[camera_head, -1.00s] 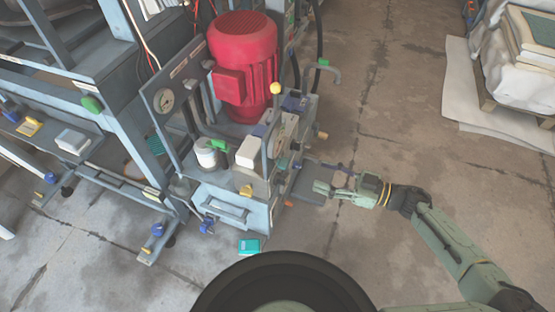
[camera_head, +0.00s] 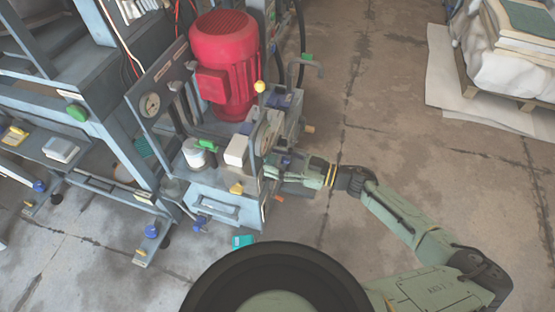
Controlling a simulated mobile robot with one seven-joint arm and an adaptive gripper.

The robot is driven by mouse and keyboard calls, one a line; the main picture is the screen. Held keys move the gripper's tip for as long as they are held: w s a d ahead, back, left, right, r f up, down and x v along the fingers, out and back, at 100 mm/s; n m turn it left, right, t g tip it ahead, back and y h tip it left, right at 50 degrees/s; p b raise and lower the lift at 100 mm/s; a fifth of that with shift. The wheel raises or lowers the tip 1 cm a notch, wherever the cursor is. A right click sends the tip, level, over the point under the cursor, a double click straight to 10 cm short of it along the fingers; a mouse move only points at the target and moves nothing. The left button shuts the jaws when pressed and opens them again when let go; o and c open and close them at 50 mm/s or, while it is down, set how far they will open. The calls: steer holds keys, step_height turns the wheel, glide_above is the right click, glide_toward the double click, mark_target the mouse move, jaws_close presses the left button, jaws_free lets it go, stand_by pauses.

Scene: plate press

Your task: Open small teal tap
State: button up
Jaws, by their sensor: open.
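The red-motor pump unit (camera_head: 228,200) stands in the middle of the view. A small teal part (camera_head: 271,159) shows on its right side, close to my fingertips. It may be the small teal tap, but it is too small and partly covered to be sure, and its handle position cannot be read. My gripper (camera_head: 272,172) is open at the right side of the unit, reaching in from the right. Its fingers overlap the unit's side in the picture. I cannot tell whether they touch anything.
The red motor (camera_head: 226,62) rises behind. A yellow-knobbed lever (camera_head: 259,87), a white box (camera_head: 236,150) and green handles (camera_head: 206,144) crowd the unit. A blue-grey frame (camera_head: 118,130) stands left.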

steer(key=c, duration=1.1)
steer(key=shift+c, duration=0.2)
steer(key=shift+n, duration=0.4)
steer(key=n+b, duration=1.5)
steer(key=shift+s+f+n, duration=0.1)
steer(key=shift+f+n, duration=0.25)
steer(key=shift+n, duration=0.05)
steer(key=shift+r+n+b, duration=0.15)
steer(key=shift+n+b, duration=0.45)
steer(key=shift+b, duration=0.4)
steer(key=shift+r, duration=0.15)
